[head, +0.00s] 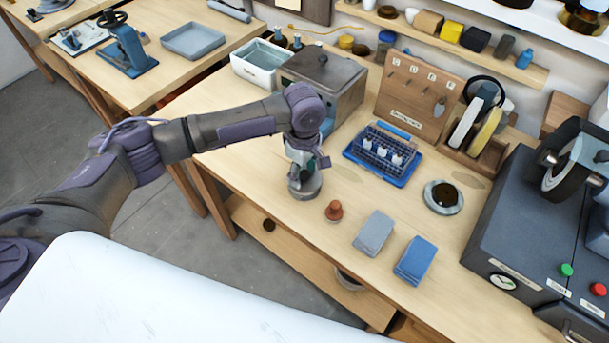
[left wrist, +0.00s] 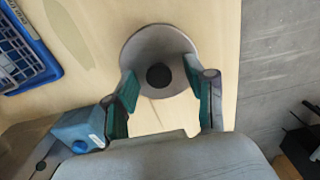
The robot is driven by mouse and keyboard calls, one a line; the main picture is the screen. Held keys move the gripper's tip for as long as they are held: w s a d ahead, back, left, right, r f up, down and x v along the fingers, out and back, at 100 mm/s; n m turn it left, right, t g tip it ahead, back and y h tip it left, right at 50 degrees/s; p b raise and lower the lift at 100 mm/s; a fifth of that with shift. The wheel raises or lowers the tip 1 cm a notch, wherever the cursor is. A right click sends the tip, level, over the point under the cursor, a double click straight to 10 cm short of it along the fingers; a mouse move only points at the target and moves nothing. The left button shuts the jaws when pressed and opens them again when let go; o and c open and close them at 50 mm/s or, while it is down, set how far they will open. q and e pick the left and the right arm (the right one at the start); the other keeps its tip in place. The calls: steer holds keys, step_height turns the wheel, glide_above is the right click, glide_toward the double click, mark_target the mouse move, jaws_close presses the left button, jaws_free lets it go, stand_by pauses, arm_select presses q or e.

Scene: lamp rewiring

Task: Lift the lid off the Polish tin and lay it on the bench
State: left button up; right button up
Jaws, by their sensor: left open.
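A round grey piece with a dark knob at its middle, which looks like the lid, shows under my left gripper in the left wrist view (left wrist: 160,48). In the head view its grey rim (head: 305,190) rests low at the bench's front left; whether a tin is beneath it I cannot tell. My left gripper (left wrist: 163,92) is open, with one green-padded finger at each side of the grey piece's near edge. A round silvery tin (head: 428,198) with dark brown inside stands apart to the right and looks open. My right gripper is out of view.
On the bench (head: 300,238) are a small orange-brown knobbed piece (head: 334,211), a grey pad (head: 374,233), a blue pad (head: 415,261) and a blue rack (head: 383,152). A dark box (head: 322,77) stands behind. A grinding machine (head: 520,235) fills the right side.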

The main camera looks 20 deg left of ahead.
arm_select(q)
steer(key=shift+c, duration=0.2)
jaws_close()
steer(key=shift+r, duration=0.15)
